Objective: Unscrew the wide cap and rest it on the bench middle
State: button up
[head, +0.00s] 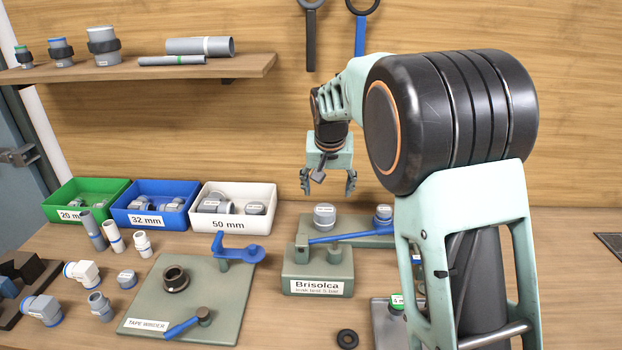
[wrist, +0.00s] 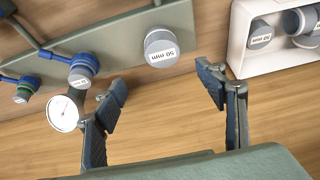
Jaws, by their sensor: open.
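The wide cap (head: 325,216), grey with a 50 mm label, sits on the left part of the grey-green manifold (head: 290,222) at the back of the bench. In the wrist view the cap (wrist: 161,47) appears beyond the fingertips, apart from them. My gripper (head: 328,188) hangs above the cap in the head view, fingers spread and empty; in the wrist view its fingers (wrist: 162,85) stand wide apart with bare bench between them. A smaller cap with a blue ring (head: 383,213) stands to the right, and it also shows in the wrist view (wrist: 82,69).
The tape winder board (head: 190,300) lies front left. A gauge (wrist: 64,112) shows near a finger. Bare bench (head: 280,320) lies between board and black ring.

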aim_at(325, 210)
jog(key=x, duration=1.1)
jog(key=shift+a+f, duration=0.2)
jog(key=shift+a, duration=0.05)
jog(key=c, duration=1.4)
jog(key=shift+d+n+y, duration=0.1)
jog(key=shift+n+y, duration=0.3)
jog(key=shift+n, duration=0.4)
jog(key=shift+n+y, duration=0.5)
jog(key=shift+n, duration=1.1)
jog(key=shift+g, duration=0.3)
